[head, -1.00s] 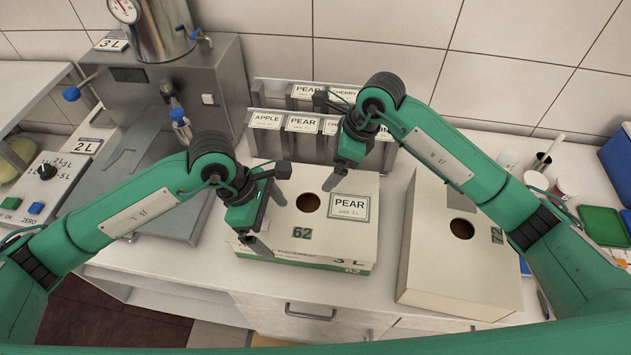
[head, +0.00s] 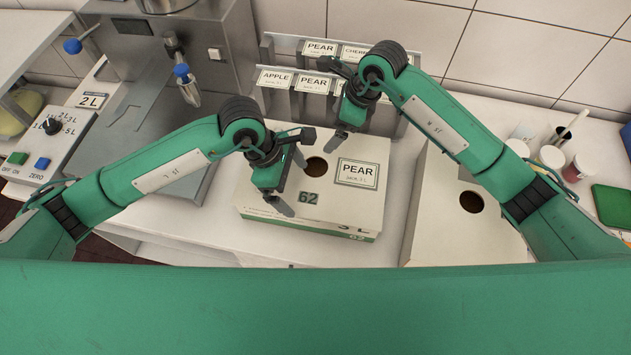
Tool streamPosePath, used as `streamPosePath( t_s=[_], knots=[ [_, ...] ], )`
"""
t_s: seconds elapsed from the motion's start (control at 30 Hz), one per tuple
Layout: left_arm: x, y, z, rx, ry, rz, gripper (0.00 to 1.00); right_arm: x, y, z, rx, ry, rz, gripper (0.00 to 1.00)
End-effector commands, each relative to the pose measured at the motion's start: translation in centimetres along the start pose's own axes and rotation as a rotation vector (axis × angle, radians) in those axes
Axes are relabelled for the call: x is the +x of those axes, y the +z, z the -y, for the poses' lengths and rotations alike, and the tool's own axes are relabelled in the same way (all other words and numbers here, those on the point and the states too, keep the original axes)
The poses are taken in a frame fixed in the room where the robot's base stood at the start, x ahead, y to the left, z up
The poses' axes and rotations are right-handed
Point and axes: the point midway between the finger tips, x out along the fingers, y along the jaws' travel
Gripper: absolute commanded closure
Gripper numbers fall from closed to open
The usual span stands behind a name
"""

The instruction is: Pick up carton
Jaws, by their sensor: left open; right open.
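A white carton (head: 327,203) with a green lower band stands upright on the counter. Its top has a round hole, a PEAR label and the number 62; 3 L shows on its front. My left gripper (head: 290,182) is open and empty over the left part of its top, its fingers beside the hole. My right gripper (head: 341,108) is open and empty at the carton's back edge, near the label shelf. I cannot tell whether either gripper touches the carton. A second carton (head: 440,225) with a hole stands to the right, partly behind my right arm.
A metal filling machine (head: 225,50) with a blue-tipped nozzle (head: 186,80) stands at back left. A control box (head: 50,145) lies left of it. A rack with APPLE (head: 275,79) and PEAR labels is close behind the carton. Cups (head: 551,157) and a green tray (head: 612,206) stand right.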

Motion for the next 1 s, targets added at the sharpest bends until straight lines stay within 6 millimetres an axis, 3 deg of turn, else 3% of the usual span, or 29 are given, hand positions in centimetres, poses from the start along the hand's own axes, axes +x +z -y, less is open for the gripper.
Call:
streamPosePath(
  t_s=[0.2,0.43,0.6,0.9,1.0],
  knots=[
    [4.4,0.0,0.1,-0.002,-0.003,0.000,0.00,4.4,0.0,-0.1,0.001,0.003,0.000,0.00],
    [7.6,0.0,0.0,-0.002,-0.001,0.000,0.00,7.6,0.0,0.0,0.000,0.001,0.000,0.00],
    [8.6,0.0,0.0,0.000,0.000,0.001,0.00,8.7,0.0,0.0,0.000,0.001,-0.001,0.00],
    [8.8,0.0,0.0,0.000,0.001,0.000,0.00,8.8,0.0,0.0,-0.001,0.000,0.000,0.00],
    [8.8,0.0,0.0,0.000,0.001,0.000,0.18,8.8,0.0,0.0,0.000,0.000,0.000,0.18]
  ],
)
